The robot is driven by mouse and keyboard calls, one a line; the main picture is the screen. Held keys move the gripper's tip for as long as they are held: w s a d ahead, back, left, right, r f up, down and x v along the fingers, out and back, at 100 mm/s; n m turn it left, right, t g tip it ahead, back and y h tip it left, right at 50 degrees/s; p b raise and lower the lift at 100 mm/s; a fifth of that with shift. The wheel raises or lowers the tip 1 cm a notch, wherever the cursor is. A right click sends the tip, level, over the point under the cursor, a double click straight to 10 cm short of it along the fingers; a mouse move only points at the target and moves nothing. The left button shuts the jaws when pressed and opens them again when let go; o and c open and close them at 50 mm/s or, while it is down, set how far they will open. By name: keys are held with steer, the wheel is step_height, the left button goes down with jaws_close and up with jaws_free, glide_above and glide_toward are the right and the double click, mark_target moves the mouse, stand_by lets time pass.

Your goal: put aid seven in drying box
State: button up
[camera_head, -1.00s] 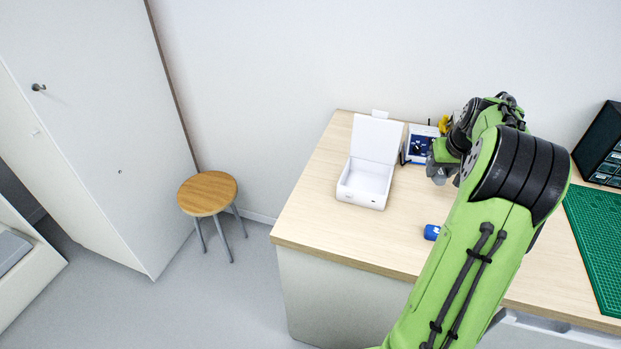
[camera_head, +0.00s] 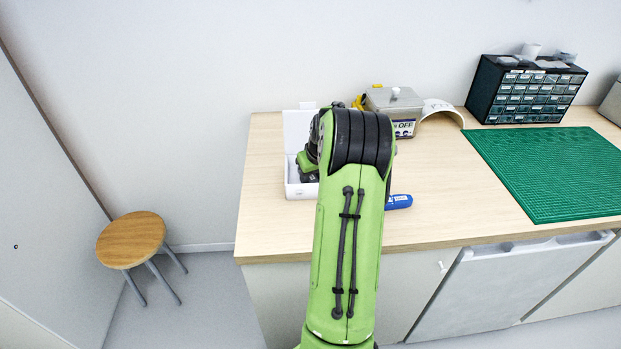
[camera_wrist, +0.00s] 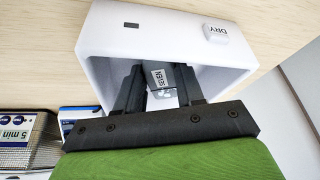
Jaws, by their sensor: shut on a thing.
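The drying box (camera_head: 302,191) is white and stands open on the bench, its lid (camera_head: 298,125) raised at the back. In the wrist view the box (camera_wrist: 110,55) carries a raised "DRY" label. My gripper (camera_wrist: 160,88) reaches inside its walls, shut on aid seven (camera_wrist: 158,78), a small grey piece marked "SEVEN". Whether the aid touches the box floor, I cannot tell. In the head view my gripper (camera_head: 308,172) is over the box's right part, and my arm hides the aid and that side of the box.
A blue object (camera_head: 398,201) lies right of my arm. A metal container (camera_head: 395,101) with an "OFF" sign and a white curved piece (camera_head: 441,111) stand behind. A drawer cabinet (camera_head: 525,90) and green mat (camera_head: 550,175) are at right; a stool (camera_head: 131,238) is left.

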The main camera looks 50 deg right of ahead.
steer(key=shift+f, duration=0.2)
steer(key=o, duration=1.1)
steer(key=shift+o, duration=0.2)
